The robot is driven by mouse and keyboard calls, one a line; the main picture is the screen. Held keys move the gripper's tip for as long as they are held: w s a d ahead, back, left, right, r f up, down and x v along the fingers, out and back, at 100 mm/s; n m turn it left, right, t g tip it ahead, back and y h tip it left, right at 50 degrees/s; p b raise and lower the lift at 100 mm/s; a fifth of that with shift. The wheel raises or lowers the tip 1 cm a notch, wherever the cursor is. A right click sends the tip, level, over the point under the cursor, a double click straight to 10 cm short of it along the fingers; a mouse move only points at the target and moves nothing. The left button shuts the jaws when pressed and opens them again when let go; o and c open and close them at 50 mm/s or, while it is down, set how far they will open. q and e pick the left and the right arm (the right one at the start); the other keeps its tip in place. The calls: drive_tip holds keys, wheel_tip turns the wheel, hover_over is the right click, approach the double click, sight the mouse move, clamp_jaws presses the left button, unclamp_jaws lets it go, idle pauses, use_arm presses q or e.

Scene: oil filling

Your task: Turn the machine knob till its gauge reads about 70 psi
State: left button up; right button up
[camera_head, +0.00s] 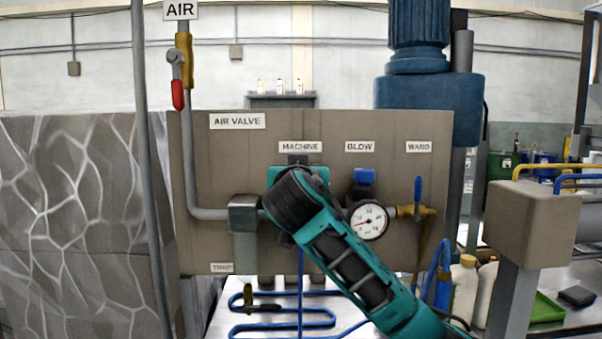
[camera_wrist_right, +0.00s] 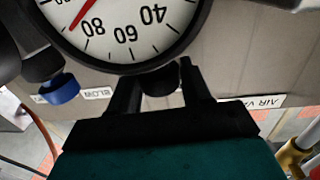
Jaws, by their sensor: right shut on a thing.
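The machine gauge (camera_wrist_right: 125,15) shows upside down at the top of the right wrist view, partly cut off. Its red needle points a little beyond the 80 mark, on the side away from 60. The dark machine knob (camera_wrist_right: 161,78) is below the dial in that view. My right gripper (camera_wrist_right: 159,86) has its two black fingers on either side of the knob and is shut on it. In the head view my right arm covers the machine knob and gauge, under the MACHINE label (camera_head: 300,147). My left gripper is not in view.
The blow gauge (camera_head: 369,221) and blue blow knob (camera_head: 364,176) sit close to the right of my arm on the air valve panel (camera_head: 215,165). A blue-handled wand valve (camera_head: 418,190) is further right. The red-handled air valve (camera_head: 178,94) is upper left.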

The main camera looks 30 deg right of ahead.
drive_tip(key=shift+n+y, duration=0.3)
drive_tip(key=shift+y, duration=0.1)
drive_tip(key=shift+n+t+y, duration=0.6)
drive_tip(key=shift+t+y, duration=0.1)
drive_tip(key=shift+y, duration=0.1)
drive_tip(key=n+y, duration=0.1)
drive_tip(key=y, duration=0.1)
drive_tip(key=n+t+y+p, duration=0.1)
drive_tip(key=n+y, duration=0.1)
drive_tip(key=shift+d+t, duration=0.1)
drive_tip(key=shift+t, duration=0.2)
drive_tip(key=shift+n+y+p, duration=0.35)
drive_tip(key=shift+n+y, duration=0.85)
drive_tip(key=shift+y, duration=1.1)
drive_tip(key=o, duration=1)
drive_tip(key=shift+c, duration=0.2)
drive_tip(key=shift+s, duration=0.1)
